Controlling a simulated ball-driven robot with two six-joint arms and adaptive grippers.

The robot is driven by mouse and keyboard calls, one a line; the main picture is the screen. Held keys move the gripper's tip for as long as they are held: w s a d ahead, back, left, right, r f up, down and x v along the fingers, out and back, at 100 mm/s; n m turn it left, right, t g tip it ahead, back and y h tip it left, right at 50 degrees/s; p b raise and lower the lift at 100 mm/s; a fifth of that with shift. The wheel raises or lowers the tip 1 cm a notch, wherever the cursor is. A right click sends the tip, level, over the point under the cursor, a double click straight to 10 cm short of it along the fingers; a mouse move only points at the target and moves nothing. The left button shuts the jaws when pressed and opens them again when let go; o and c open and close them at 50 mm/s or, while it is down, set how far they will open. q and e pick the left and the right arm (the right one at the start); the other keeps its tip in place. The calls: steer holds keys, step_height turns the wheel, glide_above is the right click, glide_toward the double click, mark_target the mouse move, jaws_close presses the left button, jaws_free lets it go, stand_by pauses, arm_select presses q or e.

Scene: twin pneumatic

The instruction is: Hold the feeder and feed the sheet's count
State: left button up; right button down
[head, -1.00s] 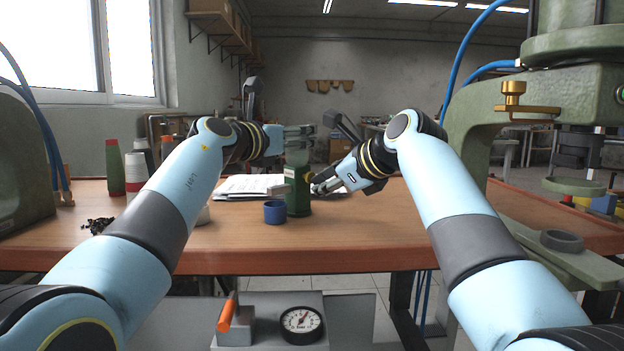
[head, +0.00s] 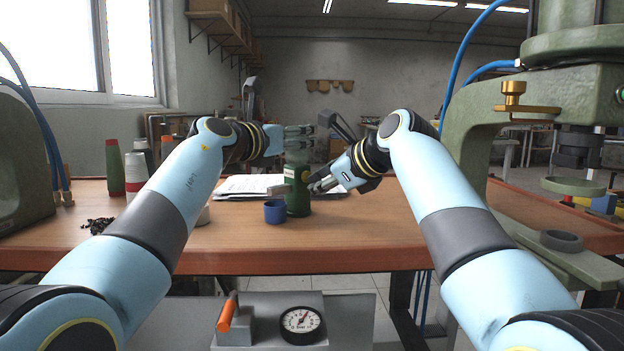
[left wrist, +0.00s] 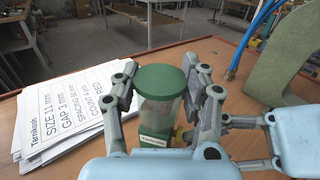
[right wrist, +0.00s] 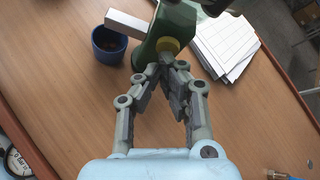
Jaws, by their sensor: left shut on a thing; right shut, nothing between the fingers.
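The feeder (head: 297,192) stands upright on the bench, with a green base, a clear upper body and a green lid (left wrist: 160,81). My left gripper (head: 300,140) is shut around the clear body, one finger on each side in the left wrist view. A yellow round knob (right wrist: 168,46) is on the feeder's side. My right gripper (right wrist: 168,72) is shut and empty, its tips at the knob; I cannot tell whether they touch it. A blue cup (right wrist: 108,45) sits below the feeder's pale chute (right wrist: 128,23).
Several spools and bottles (head: 135,170) and a dark heap of small pieces (head: 97,225) are at the left. A green press (head: 490,120) stands at the right. A gauge (head: 301,322) is below the bench's front edge.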

stand_by(0.4)
steer(key=shift+s+d, duration=0.75)
steer(key=shift+s, duration=0.2)
steer(key=shift+s+d, duration=1.65)
steer(key=shift+s, duration=0.25)
arm_select(q)
steer(key=o, duration=1.4)
steer(key=shift+o, duration=0.2)
